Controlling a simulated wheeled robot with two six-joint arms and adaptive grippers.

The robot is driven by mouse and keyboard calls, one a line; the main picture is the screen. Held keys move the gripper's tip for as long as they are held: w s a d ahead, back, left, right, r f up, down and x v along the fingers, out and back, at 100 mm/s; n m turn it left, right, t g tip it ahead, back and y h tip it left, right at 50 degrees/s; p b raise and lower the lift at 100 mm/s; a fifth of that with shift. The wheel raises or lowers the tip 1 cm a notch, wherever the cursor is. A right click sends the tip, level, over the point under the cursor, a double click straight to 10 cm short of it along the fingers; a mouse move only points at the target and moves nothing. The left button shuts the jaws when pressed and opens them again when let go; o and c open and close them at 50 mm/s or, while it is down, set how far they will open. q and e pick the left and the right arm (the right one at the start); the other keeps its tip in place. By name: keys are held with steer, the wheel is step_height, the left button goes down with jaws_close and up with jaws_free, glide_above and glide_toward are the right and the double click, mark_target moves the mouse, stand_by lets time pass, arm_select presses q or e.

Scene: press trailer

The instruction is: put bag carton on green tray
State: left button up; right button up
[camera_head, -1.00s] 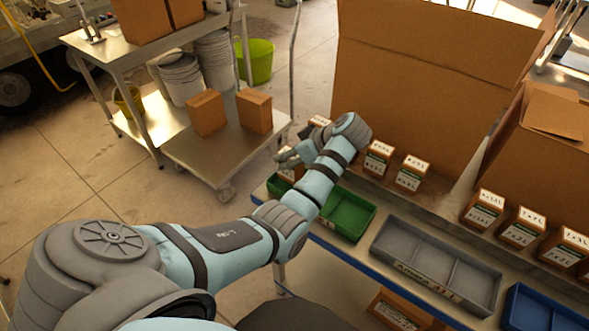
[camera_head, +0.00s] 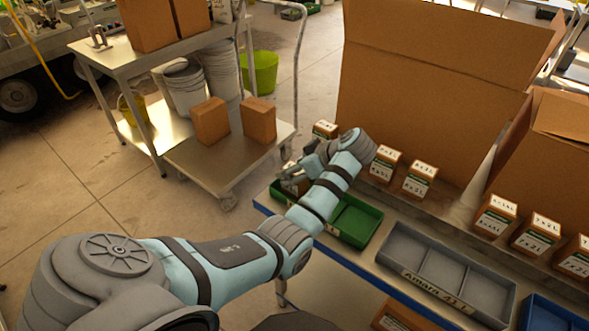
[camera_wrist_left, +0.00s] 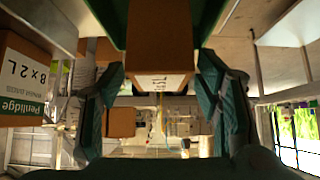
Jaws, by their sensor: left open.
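The green tray (camera_head: 353,222) is on the bench in the head view, left of the grey tray. A brown carton (camera_head: 296,187) is at its left end, partly hidden by my left gripper (camera_head: 292,170). In the left wrist view this carton (camera_wrist_left: 160,45) shows between the two spread fingers, with green tray wall (camera_wrist_left: 206,14) on both sides of it. The left gripper is open, with gaps visible beside the carton. How firmly the carton rests in the tray is hard to see. My right gripper is not in view.
A grey divided tray (camera_head: 445,272) stands right of the green one, then a blue tray (camera_head: 545,312). Several labelled cartons (camera_head: 420,180) line the bench back, before a large open box (camera_head: 440,90). A trolley (camera_head: 215,165) with two cartons stands at left.

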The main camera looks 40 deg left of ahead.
arm_select(q)
steer(key=v, duration=1.1)
steer(key=shift+d+r, duration=0.15)
steer(key=shift+r, duration=0.1)
